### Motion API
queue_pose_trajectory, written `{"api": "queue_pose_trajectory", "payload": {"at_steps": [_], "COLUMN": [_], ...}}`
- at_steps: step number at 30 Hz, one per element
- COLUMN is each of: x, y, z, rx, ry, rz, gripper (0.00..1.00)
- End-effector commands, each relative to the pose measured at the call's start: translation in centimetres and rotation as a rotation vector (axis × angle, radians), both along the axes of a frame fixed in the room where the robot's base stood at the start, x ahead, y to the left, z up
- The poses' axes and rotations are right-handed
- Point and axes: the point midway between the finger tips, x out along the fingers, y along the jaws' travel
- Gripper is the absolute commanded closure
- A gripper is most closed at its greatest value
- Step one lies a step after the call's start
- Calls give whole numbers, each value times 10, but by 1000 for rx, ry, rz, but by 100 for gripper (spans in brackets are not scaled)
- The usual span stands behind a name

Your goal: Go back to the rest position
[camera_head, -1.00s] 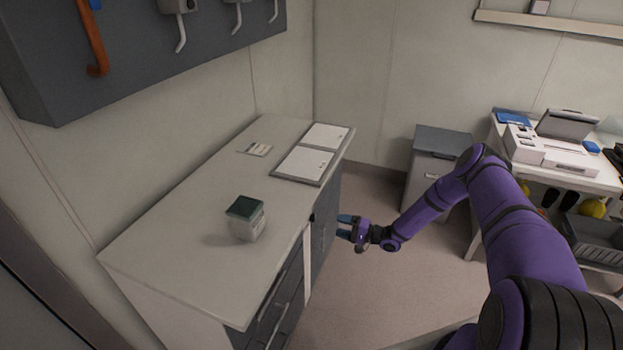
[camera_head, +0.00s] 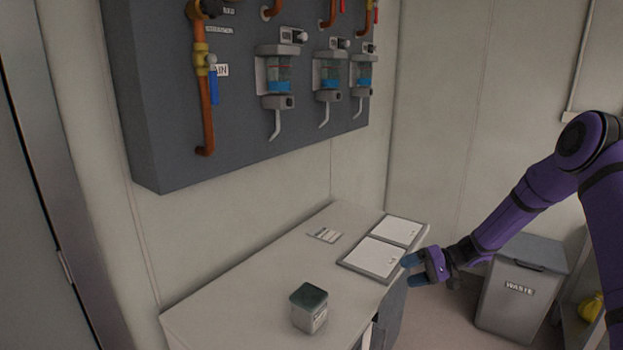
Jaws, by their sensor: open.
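My gripper (camera_head: 408,270) is on the purple arm at the right of the head view. It is open, with its blue-tipped fingers pointing left, and I see nothing between them. It appears beside the right edge of the white-topped counter (camera_head: 240,307), near the grey tray with two white panels (camera_head: 347,266). A small square container with a dark green top (camera_head: 309,308) stands upright on the counter, left of my gripper and apart from it.
A grey waste bin (camera_head: 515,300) stands on the floor at the right. A dark wall panel (camera_head: 165,110) with copper pipes and several dispensers hangs above the counter. A small label card (camera_head: 324,236) lies on the counter.

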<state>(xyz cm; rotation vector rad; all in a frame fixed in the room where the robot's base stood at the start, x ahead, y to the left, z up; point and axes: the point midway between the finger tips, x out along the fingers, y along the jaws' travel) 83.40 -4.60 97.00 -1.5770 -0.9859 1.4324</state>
Motion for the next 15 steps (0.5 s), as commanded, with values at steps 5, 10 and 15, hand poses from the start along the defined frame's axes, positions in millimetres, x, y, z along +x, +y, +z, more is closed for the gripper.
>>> {"api": "queue_pose_trajectory", "payload": {"at_steps": [5, 10, 15], "x": [-21, -47, -76], "y": [8, 14, 18], "z": [58, 106, 152], "rx": [-129, -253, -379], "ry": [4, 8, 3], "rz": [72, 119, 145], "gripper": [30, 30, 30]}}
